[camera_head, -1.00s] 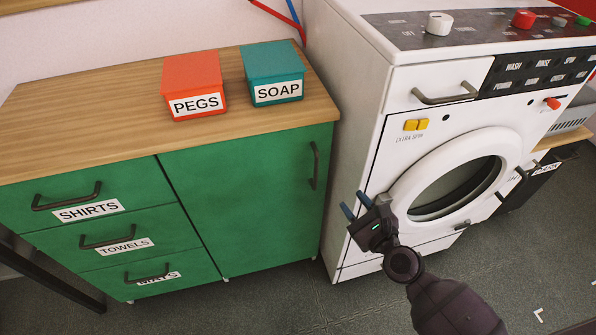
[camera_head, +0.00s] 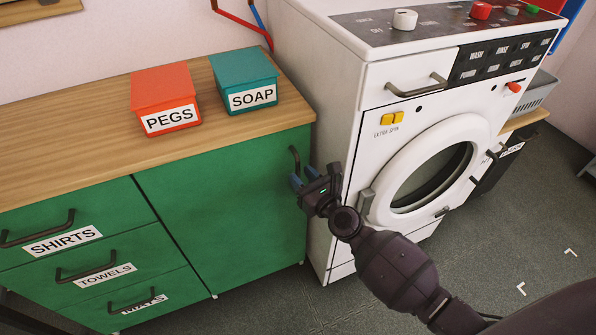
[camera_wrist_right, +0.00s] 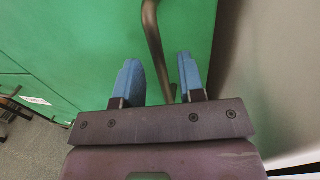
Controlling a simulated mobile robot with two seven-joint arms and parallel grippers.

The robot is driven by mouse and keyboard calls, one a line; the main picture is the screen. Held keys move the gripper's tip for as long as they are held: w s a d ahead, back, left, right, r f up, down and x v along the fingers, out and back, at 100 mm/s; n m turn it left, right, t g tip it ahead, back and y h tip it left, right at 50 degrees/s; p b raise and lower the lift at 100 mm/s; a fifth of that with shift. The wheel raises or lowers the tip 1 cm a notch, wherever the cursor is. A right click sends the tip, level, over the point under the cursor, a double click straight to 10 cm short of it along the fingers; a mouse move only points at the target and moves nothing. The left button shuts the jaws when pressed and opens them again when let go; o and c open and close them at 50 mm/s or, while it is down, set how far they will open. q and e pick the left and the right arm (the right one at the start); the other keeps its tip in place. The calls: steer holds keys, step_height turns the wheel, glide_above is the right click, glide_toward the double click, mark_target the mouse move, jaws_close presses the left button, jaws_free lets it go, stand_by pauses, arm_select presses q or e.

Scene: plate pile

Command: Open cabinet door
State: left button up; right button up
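The green cabinet door (camera_head: 225,205) is shut, on the right part of the cabinet below the wooden top. Its dark, upright handle (camera_head: 294,160) is near the door's right edge, with its lower part hidden by my right gripper. My right gripper (camera_head: 303,177) is open at the handle, its blue fingers pointing at the door. In the right wrist view the handle (camera_wrist_right: 153,40) runs down between the two spread fingers (camera_wrist_right: 160,72), with a gap on each side. My left gripper is not in view.
Drawers labelled SHIRTS (camera_head: 62,241), TOWELS (camera_head: 105,275) and MATS (camera_head: 143,303) are left of the door. The PEGS box (camera_head: 165,92) and SOAP box (camera_head: 245,78) stand on top. A white washing machine (camera_head: 345,130) stands close on the right. Grey floor (camera_head: 270,310) is clear in front.

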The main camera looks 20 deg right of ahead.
steer(key=shift+x, duration=1.2)
jaws_close()
